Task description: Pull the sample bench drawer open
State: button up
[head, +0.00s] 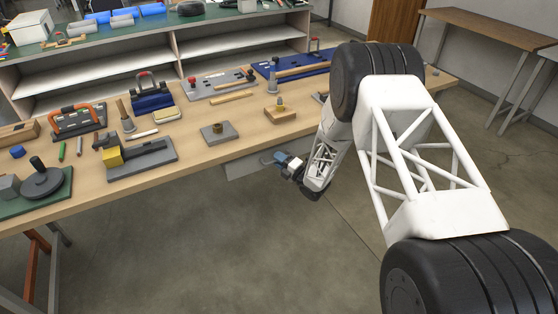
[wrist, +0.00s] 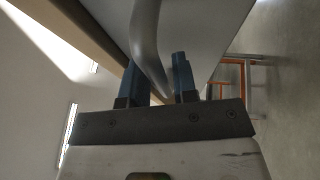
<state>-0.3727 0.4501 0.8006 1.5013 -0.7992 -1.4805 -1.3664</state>
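The sample bench drawer (head: 242,165) is a grey front under the bench's near edge; I cannot tell for sure whether it stands slightly out. Its handle (head: 268,158) is a curved grey bar, shown large in the wrist view (wrist: 146,35). My gripper (head: 282,162) is at the handle, below the tabletop. The contact faces are partly hidden.
The wooden bench top (head: 205,150) above the drawer carries several cable tools and fixtures, including a grey block (head: 218,132) near the edge. Shelves (head: 100,75) stand behind it. The concrete floor (head: 220,240) in front of the drawer is clear.

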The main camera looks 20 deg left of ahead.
grip_shut()
jog(key=s+d, duration=1.7)
dwell(0.3)
jog(key=shift+o, duration=1.5)
grip_release()
jog(key=shift+d, duration=0.15)
jog(key=v, duration=0.7)
jog(key=shift+s+d, duration=0.2)
jog(key=shift+s, duration=0.05)
jog(key=shift+f, duration=0.1)
